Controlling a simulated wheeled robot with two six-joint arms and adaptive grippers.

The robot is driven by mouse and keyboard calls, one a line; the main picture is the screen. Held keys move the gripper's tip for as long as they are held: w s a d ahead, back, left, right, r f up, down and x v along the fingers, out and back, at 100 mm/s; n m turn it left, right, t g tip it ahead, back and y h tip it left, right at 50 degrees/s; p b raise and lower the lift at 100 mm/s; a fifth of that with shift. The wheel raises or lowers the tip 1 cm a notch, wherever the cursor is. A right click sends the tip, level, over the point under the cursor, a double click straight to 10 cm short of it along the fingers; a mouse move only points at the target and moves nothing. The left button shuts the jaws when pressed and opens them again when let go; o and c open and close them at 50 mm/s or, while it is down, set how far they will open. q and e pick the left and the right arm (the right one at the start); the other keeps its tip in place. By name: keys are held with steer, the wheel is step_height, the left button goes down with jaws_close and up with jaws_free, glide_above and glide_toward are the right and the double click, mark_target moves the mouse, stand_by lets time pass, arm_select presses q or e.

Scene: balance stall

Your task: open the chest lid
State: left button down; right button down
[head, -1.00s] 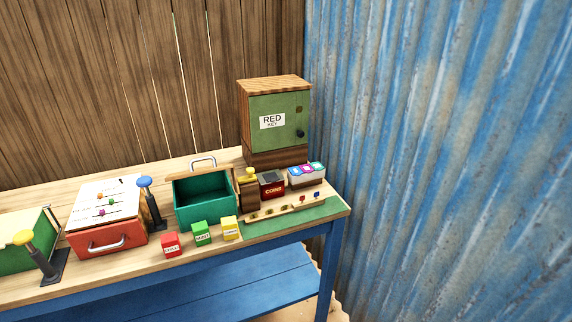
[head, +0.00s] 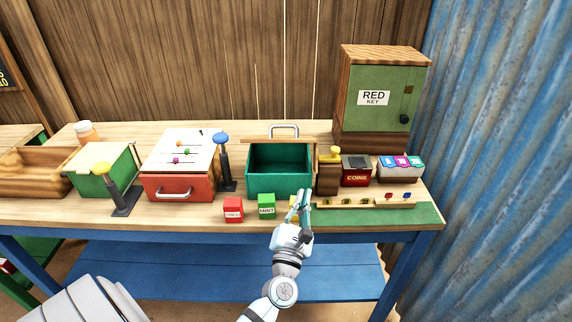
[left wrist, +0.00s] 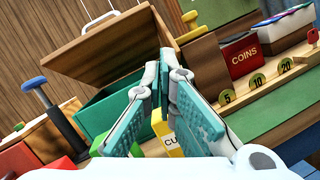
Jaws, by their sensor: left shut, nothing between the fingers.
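The chest is a teal-green box (head: 278,182) in the middle of the table. Its wooden lid (head: 262,141) is raised at the front, and the dark inside shows below it. A pale handle (head: 284,127) sits on the lid's edge. In the left wrist view the tilted lid (left wrist: 125,45) and the chest (left wrist: 97,113) stand beyond my fingers. My left gripper (head: 303,194) is shut and empty, in front of the chest's right front corner, apart from the lid; it also shows in the left wrist view (left wrist: 161,75). My right gripper is out of view.
A yellow block (head: 293,214), partly hidden by my gripper, stands beside a green block (head: 266,206) and a red block (head: 233,210). A blue-knobbed lever (head: 223,160) is left of the chest. A coin box (head: 356,178) and tall cabinet (head: 380,100) are right.

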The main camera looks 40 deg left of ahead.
arm_select(q)
steer(key=w+a+r+n+y, duration=0.1)
steer(key=w+a+n, duration=0.1)
steer(key=a, duration=0.1)
steer(key=w+a+r+n+g+y, duration=0.1)
steer(key=w+a+r+n+y, duration=0.1)
steer(key=a+n, duration=0.1)
steer(key=w+a+r+n+g+y+p, duration=0.1)
steer(key=w+a+n, duration=0.1)
steer(key=a+n, duration=0.1)
steer(key=shift+w+a+r+y, duration=0.25)
steer(key=shift+a+r+y, duration=0.1)
steer(key=shift+a, duration=0.2)
steer(key=shift+a, duration=0.1)
